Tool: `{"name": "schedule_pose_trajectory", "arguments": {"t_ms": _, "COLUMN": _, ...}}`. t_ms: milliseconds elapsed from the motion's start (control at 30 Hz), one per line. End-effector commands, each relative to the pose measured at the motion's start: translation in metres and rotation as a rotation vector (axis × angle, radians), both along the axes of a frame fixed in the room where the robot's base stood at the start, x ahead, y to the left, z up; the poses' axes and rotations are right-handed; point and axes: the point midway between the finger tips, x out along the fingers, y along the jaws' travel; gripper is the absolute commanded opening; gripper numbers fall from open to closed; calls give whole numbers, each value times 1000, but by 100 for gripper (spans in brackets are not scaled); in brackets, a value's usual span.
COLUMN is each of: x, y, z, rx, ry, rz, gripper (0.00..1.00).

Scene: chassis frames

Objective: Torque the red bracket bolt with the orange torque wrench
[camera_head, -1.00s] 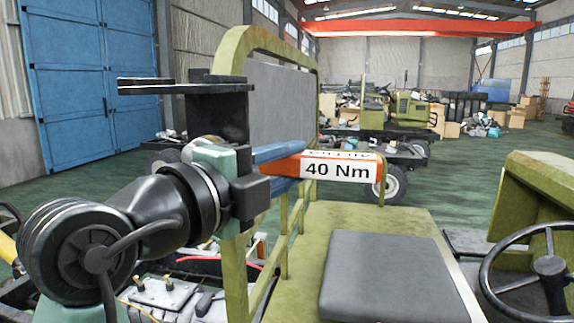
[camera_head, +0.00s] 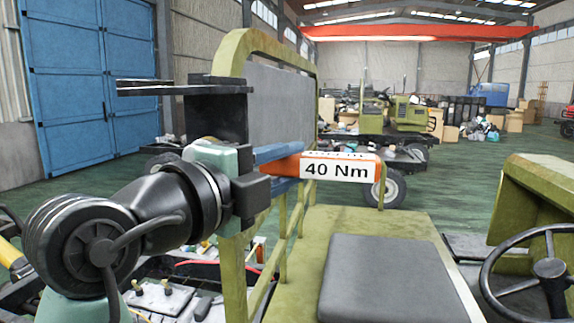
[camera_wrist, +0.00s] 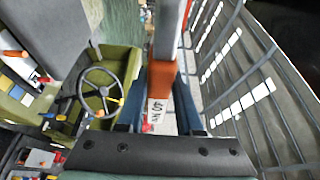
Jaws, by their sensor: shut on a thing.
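The orange torque wrench (camera_head: 340,169) is in my gripper, with a white "40 Nm" label on its side. My gripper (camera_head: 282,156) has blue fingers shut around the wrench, which sticks out to the right of them in the head view. In the wrist view, the orange wrench (camera_wrist: 163,80) runs up the picture between the two blue fingers of my gripper (camera_wrist: 160,100). The wrench is in the air, left of and above the grey seat. I cannot make out the red bracket bolt in either view.
A green vehicle frame (camera_head: 236,270) stands close behind and below my gripper. A grey seat (camera_head: 385,275) and a black steering wheel (camera_head: 547,268) are at the lower right. A battery (camera_head: 160,297) shows at the lower left. Open green floor (camera_head: 460,185) lies farther back.

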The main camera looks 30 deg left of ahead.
Motion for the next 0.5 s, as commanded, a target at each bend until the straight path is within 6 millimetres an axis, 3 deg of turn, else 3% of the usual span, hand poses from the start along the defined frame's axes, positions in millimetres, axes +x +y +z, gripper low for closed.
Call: {"name": "schedule_pose_trajectory", "arguments": {"t_ms": 500, "x": 4, "y": 1, "z": 2, "rx": 1, "ry": -6, "rz": 1, "gripper": 0}}
